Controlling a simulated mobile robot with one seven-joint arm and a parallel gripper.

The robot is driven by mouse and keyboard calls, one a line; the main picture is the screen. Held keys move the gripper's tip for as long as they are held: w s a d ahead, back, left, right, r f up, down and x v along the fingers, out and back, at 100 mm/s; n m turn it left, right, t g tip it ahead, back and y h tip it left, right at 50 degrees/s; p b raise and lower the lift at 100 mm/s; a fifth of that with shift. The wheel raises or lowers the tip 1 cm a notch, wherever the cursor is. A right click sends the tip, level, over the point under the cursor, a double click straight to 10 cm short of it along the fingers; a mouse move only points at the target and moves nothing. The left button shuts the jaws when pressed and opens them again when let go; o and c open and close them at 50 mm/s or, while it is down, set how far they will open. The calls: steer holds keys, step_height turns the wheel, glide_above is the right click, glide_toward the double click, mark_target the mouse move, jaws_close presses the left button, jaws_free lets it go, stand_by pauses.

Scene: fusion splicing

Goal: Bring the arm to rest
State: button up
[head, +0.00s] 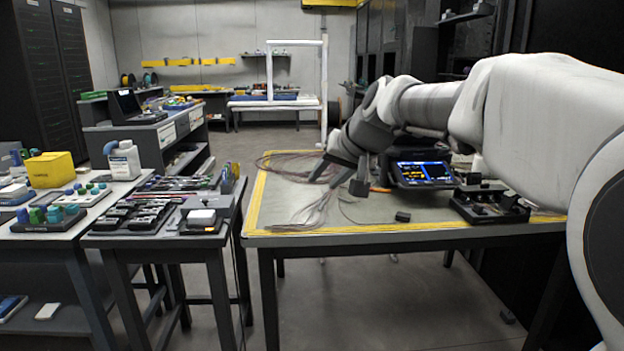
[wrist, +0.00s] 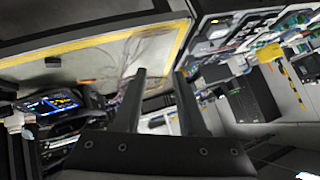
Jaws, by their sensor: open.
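My arm reaches in from the right of the head view, over the yellow-edged work table (head: 380,235). My gripper (head: 338,182) is at its end, above the table, left of the splicer's lit screen (head: 425,173). In the wrist view my gripper (wrist: 158,74) shows two dark fingers apart with nothing between them. The splicer screen also shows at the left of the wrist view (wrist: 55,103). Part of the splicer is hidden by my arm in the head view.
Thin fibre strands (head: 305,215) lie on the table by the gripper. A small black block (head: 402,217) and a black fixture (head: 488,204) sit near its front edge. A tool stand (head: 160,236) and a bench with a yellow box (head: 50,169) stand at left.

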steer(key=s+d+f+g+h, duration=0.1)
steer(key=s+d+f, duration=0.35)
steer(key=s, duration=0.65)
steer(key=s+d+f+g+h, duration=0.1)
steer(key=s+d+f+h, duration=0.3)
steer(key=s, duration=0.6)
steer(key=s+d+f+g+y, duration=0.1)
steer(key=s+d+f, duration=0.3)
steer(key=s, duration=0.7)
step_height(320, 180, up, 27)
steer(key=a+p, duration=0.1)
steer(key=p, duration=2.7)
steer(key=shift+w+a, duration=0.15)
steer(key=shift+a, duration=0.05)
